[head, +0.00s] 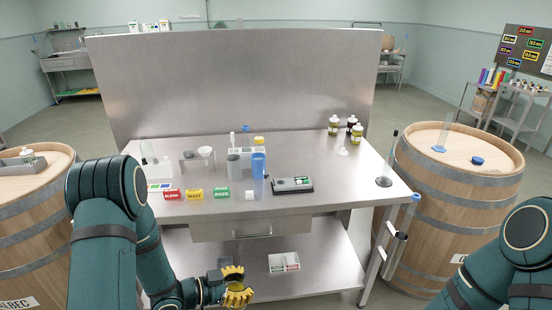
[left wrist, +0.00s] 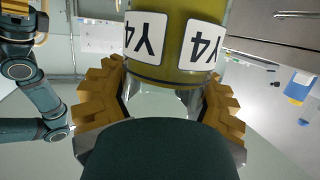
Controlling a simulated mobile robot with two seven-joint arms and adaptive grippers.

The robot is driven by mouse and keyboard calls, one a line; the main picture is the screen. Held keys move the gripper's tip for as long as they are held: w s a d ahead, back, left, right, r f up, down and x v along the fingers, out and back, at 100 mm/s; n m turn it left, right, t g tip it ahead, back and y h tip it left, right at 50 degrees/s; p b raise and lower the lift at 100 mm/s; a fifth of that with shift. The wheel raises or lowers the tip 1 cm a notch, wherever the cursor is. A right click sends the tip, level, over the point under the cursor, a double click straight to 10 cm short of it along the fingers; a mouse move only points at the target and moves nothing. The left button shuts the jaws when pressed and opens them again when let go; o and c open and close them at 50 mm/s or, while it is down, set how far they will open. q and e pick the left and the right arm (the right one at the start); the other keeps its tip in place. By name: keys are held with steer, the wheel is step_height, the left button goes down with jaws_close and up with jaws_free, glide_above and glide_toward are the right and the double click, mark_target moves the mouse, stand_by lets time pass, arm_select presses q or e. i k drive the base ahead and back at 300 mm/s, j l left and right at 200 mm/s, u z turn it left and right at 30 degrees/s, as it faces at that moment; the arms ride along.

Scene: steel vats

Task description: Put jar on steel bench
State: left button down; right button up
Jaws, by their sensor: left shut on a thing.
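The jar (left wrist: 172,42) shows in the left wrist view, with olive-yellow contents and white labels reading Y4. My left gripper (head: 236,284) is shut on it, with a yellow finger on each side. In the head view they are low, in front of the bench's lower shelf, below the worktop; the jar is mostly hidden there by the fingers. The steel bench (head: 345,183) stands ahead with a tall back panel. My right arm is at the lower right of the head view, its gripper out of frame. Orange parts at the left wrist view's upper left are too cut off to read.
Several similar jars (head: 333,125) stand at the bench's back right. Grey cup (head: 234,165), blue cup (head: 258,163), coloured blocks (head: 194,195) and a meter (head: 292,185) occupy the middle and front. Worktop right of the meter is largely clear. Barrels (head: 459,190) flank the bench.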

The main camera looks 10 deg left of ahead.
mark_target(330, 185)
steer(key=i+l+z, duration=0.15)
steer(key=i+z, duration=0.55)
steer(key=i+l+u, duration=0.1)
steer(key=i+l, duration=0.3)
steer(key=l, duration=0.15)
steer(key=i+l+u, duration=0.2)
steer(key=l+u, duration=0.15)
steer(key=i+l+u, duration=0.2)
steer(key=l+u, duration=0.2)
steer(key=i+l+u, duration=0.1)
steer(key=l+u, duration=0.6)
steer(key=l, duration=0.15)
steer(key=l+u, duration=0.35)
steer(key=l, duration=0.15)
steer(key=i, duration=0.05)
